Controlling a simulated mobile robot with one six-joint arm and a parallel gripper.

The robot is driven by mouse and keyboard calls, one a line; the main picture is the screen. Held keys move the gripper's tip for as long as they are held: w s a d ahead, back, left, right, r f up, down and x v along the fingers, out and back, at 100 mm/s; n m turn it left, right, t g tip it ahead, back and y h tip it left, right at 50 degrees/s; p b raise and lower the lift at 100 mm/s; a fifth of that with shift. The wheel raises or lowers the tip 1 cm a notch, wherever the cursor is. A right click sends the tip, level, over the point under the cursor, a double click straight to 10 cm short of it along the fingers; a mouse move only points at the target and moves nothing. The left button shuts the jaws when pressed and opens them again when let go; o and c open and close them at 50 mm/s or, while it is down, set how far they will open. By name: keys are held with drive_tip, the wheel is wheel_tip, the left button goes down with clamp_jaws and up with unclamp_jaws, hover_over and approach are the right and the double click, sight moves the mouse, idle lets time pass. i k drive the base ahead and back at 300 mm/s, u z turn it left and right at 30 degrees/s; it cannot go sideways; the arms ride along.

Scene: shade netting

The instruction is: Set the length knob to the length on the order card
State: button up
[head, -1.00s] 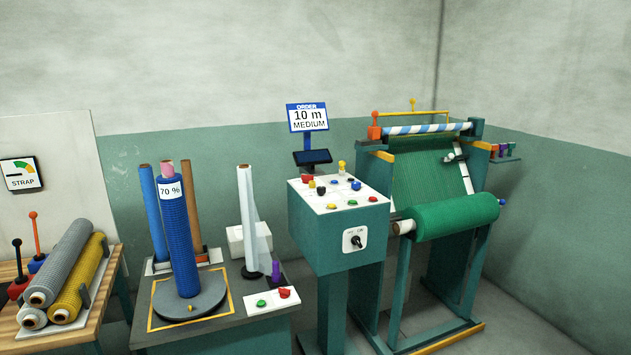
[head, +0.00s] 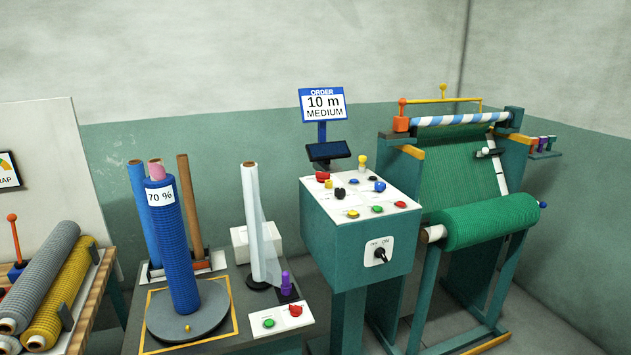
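The order card (head: 323,104) stands on a post behind the control console and reads "ORDER 10 m MEDIUM". The teal console (head: 355,240) has a white sloped top panel (head: 345,204) with several coloured knobs and buttons. A black knob (head: 340,193) sits left of the panel's middle, with a blue knob (head: 380,186) to its right and a red knob (head: 322,176) at the back left. Panel markings are too small to read, so I cannot tell which is the length knob or its setting. An OFF/ON switch (head: 380,254) is on the console's front. My gripper is not in view.
A dark screen (head: 328,150) stands behind the panel. Left of the console, a bench carries a blue net roll (head: 175,245) labelled 70 % on a turntable (head: 212,304). A frame with a green net roll (head: 485,219) stands close at right. Net rolls lie on a wooden table at far left.

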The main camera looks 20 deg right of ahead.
sight(340, 192)
drive_tip(key=u, duration=0.7)
drive_tip(key=i, duration=0.85)
drive_tip(key=u, duration=0.5)
